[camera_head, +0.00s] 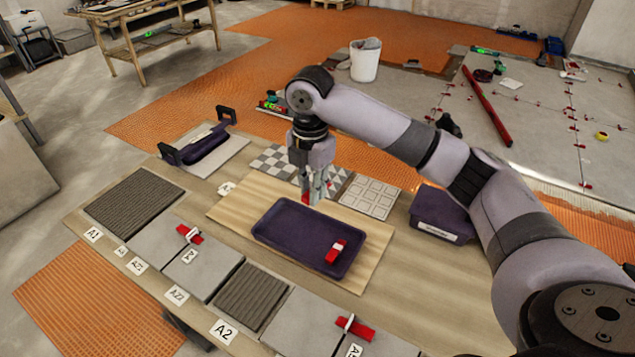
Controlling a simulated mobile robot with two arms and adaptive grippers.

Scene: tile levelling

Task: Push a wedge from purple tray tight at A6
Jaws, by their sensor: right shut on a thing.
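My right gripper (313,197) hangs above the back edge of the purple tray (275,238), shut on a small red wedge (305,199) that is mostly hidden by the fingers. Another red wedge (336,251) lies inside the tray, toward its right side. Red wedges also sit with white clips at two tile joints, one at the left (189,234) and one at the front (355,328). No label reading A6 can be made out; a label at the bottom edge (354,351) is cut off. My left gripper is not in view.
A row of grey and ribbed tiles (252,297) with labels runs along the table's front. A dark two-handled tool (205,146) lies at the back left. Patterned tiles (370,196) and a dark purple bin (440,217) stand behind and right of the tray.

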